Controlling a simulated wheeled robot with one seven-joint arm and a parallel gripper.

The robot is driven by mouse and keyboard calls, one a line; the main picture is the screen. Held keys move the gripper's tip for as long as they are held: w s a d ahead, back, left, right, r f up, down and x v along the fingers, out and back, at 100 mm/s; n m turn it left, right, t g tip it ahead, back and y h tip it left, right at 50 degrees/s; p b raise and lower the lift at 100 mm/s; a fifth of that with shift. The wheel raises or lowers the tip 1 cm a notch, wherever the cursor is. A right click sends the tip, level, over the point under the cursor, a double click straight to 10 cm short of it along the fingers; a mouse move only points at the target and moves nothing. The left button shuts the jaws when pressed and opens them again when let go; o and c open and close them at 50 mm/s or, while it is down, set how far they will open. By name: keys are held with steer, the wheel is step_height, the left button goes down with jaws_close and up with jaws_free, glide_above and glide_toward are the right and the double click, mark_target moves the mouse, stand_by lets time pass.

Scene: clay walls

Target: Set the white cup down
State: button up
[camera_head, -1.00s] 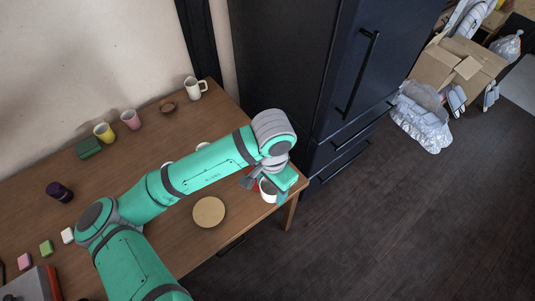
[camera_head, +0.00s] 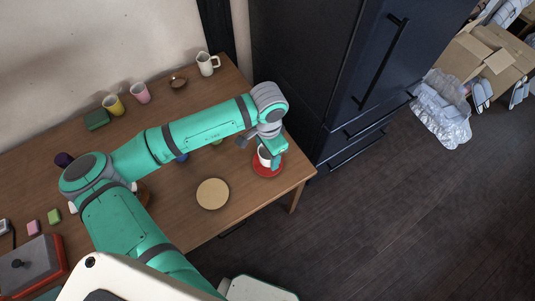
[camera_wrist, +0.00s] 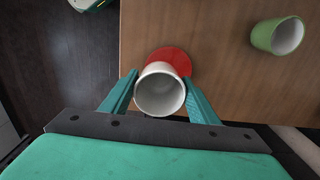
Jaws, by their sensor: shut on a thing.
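The white cup (camera_wrist: 160,92) is between the two teal fingers of my gripper (camera_wrist: 160,97) in the wrist view, its open mouth facing the camera. In the head view the cup (camera_head: 264,154) is upright at the table's right end, partly hidden by my gripper (camera_head: 270,152). A red round plate (camera_head: 268,170) lies on the wooden table under the cup; it also shows behind the cup in the wrist view (camera_wrist: 172,56). I cannot tell whether the cup's base touches the plate. My gripper is shut on the cup.
A tan round disc (camera_head: 212,194) lies left of the red plate. A green cup (camera_wrist: 280,36) stands nearby in the wrist view. A white mug (camera_head: 206,65), a small brown bowl (camera_head: 178,82), a pink cup (camera_head: 140,93) and a yellow cup (camera_head: 113,105) stand along the wall. The dark fridge (camera_head: 330,70) rises beyond the table.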

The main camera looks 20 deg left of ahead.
mark_target(267, 156)
steer(key=w+f, duration=0.1)
steer(key=w+a+f, duration=0.1)
steer(key=f, duration=0.1)
steer(key=shift+w+f, duration=0.1)
steer(key=shift+w, duration=0.1)
steer(key=shift+f, duration=1.4)
steer(key=shift+f, duration=0.15)
steer(key=o, duration=1.1)
